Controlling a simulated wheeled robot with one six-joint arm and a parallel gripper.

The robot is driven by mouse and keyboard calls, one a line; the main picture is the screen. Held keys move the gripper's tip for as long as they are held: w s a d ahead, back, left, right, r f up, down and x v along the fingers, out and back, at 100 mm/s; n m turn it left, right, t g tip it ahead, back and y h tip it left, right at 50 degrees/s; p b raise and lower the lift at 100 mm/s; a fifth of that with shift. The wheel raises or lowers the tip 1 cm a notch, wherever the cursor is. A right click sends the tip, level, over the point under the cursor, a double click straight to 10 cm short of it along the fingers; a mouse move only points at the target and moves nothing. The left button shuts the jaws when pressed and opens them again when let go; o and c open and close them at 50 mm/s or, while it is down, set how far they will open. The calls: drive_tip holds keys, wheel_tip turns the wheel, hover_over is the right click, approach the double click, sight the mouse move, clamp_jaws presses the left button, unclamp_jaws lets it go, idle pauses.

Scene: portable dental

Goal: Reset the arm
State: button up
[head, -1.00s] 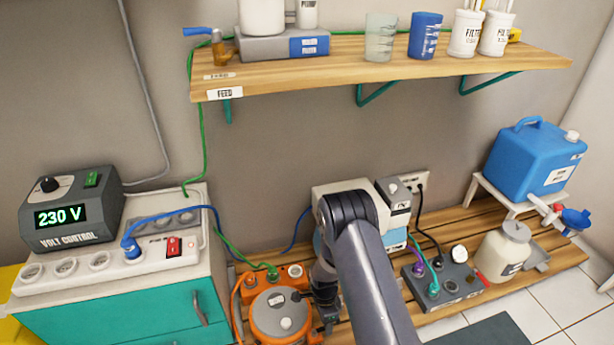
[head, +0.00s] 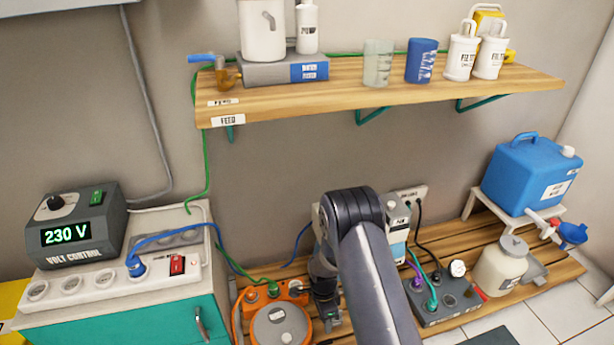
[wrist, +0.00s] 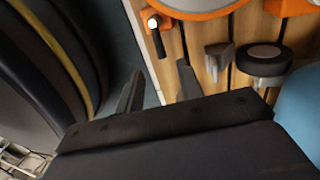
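My arm (head: 370,270) reaches forward over the wooden slatted bench, bent at the elbow, with the forearm hanging down. My gripper (head: 330,322) hangs low, just right of the orange round device (head: 278,330). In the wrist view the two fingers of my gripper (wrist: 158,88) stand apart with nothing between them. The orange device's edge (wrist: 200,12) shows above the fingers in that view. Part of the gripper is dark and small in the head view.
The voltage control box (head: 75,225) and socket strip (head: 110,280) stand at left. A grey socket box (head: 440,305), white jar (head: 500,265) and blue canister (head: 530,178) are at right. The shelf (head: 400,92) spans above. Cables run behind my arm.

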sight(327, 341)
drive_tip(key=f+b, duration=0.1)
drive_tip(key=f, duration=0.1)
drive_tip(key=s+f+b, duration=0.1)
drive_tip(key=f, duration=0.2)
drive_tip(key=f+b, duration=0.2)
drive_tip(key=f, duration=0.1)
drive_tip(key=shift+s+d+f, duration=0.1)
drive_tip(key=shift+s+d, duration=0.15)
drive_tip(key=shift+s, duration=0.05)
drive_tip(key=shift+s+f, duration=0.1)
drive_tip(key=shift+f, duration=0.15)
drive_tip(key=shift+s+d+r+m+p, duration=0.1)
drive_tip(key=shift+s+r+m+p, duration=0.15)
drive_tip(key=shift+m+p, duration=0.4)
drive_tip(key=shift+s+f+m+y, duration=0.15)
drive_tip(key=shift+s+m+y, duration=0.15)
drive_tip(key=shift+m, duration=0.75)
